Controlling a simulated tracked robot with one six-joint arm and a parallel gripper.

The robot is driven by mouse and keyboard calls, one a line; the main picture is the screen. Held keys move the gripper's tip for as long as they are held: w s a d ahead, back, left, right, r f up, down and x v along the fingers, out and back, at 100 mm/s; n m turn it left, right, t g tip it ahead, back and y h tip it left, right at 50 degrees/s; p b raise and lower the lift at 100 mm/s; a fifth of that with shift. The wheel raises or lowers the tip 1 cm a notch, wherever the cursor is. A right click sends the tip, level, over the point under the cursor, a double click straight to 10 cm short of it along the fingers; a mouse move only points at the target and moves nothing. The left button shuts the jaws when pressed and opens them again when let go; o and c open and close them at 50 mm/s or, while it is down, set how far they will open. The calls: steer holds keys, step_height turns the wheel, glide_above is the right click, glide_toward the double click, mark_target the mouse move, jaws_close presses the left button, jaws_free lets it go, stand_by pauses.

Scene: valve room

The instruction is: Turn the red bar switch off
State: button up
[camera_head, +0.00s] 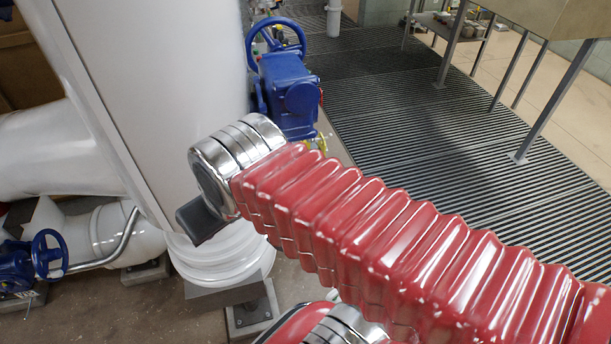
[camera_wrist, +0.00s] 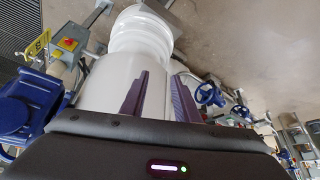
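I cannot make out a red bar switch for certain in either view. The white pipe (camera_wrist: 124,85) passes behind the left finger, toward the camera's far side. In the head view only a dark part of my gripper (camera_head: 201,220) shows, in front of the white column; its fingertips are hidden.
The large white column (camera_head: 165,90) stands close by my wrist. A blue valve (camera_head: 290,90) with a handwheel is behind it; another blue handwheel (camera_head: 48,254) is at lower left. Grated floor (camera_head: 420,120) lies open at the right, by metal table legs (camera_head: 548,100).

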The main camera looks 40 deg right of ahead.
steer(key=w+d+f+m+g+h, duration=0.1)
steer(key=w+d+f+m+h, duration=0.15)
steer(key=w+d+f, duration=0.75)
steer(key=w+d+f+m+t+h, duration=0.1)
steer(key=w+d+f+m, duration=0.35)
steer(key=d+f, duration=0.75)
steer(key=w+d+f+m+t, duration=0.1)
steer(key=w+d+f, duration=0.6)
steer(key=d+f, duration=0.55)
steer(key=d+f+m+t+h, duration=0.2)
steer(key=d+f+m+t, duration=0.15)
steer(key=d+f, duration=0.4)
steer(key=s+f+m+t+h, duration=0.3)
steer(key=s+f+t, duration=0.1)
steer(key=s+t, duration=0.1)
steer(key=shift+s+t, duration=0.35)
steer(key=shift+s, duration=0.05)
steer(key=shift+w+d, duration=0.15)
